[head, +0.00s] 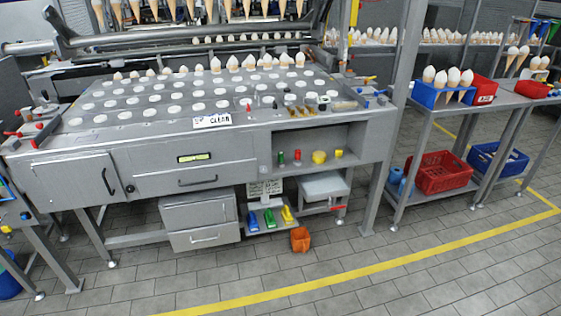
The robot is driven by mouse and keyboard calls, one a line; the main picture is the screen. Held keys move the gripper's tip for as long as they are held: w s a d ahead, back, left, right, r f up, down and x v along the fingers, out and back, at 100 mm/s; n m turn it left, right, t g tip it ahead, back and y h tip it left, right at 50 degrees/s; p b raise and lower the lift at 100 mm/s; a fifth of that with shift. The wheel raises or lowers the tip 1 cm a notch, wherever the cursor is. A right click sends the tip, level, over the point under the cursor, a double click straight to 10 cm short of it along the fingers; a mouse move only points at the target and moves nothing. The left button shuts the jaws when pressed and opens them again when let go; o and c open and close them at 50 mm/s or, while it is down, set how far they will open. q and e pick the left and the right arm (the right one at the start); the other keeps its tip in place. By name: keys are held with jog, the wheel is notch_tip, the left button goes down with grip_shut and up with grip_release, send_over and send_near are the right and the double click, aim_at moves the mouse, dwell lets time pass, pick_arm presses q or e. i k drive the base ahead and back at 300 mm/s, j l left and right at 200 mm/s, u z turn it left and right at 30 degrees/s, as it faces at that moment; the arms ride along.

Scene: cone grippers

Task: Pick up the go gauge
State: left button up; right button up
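I cannot tell for certain which thing is the go gauge. In the open bay on the right of the grey workbench (160,155) stand a small green piece (281,158), a small red piece (297,156), a yellow cup-like piece (319,157) and a small red-and-yellow piece (338,154). Small tools, some brass-coloured (345,106), lie on the right of the bench top. Red-handled pieces (24,114) lie at its left end. Neither of my grippers shows in the head view.
Below are drawers (200,225), blue, green and yellow pieces, and an orange container (300,239). A rack (425,110) with red crate (440,172) stands right.

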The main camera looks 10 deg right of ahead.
aim_at(280, 162)
jog(key=i+z, duration=0.3)
jog(key=z, duration=0.15)
jog(key=i+j+z, duration=0.15)
jog(key=i+z, duration=0.15)
jog(key=z, duration=0.15)
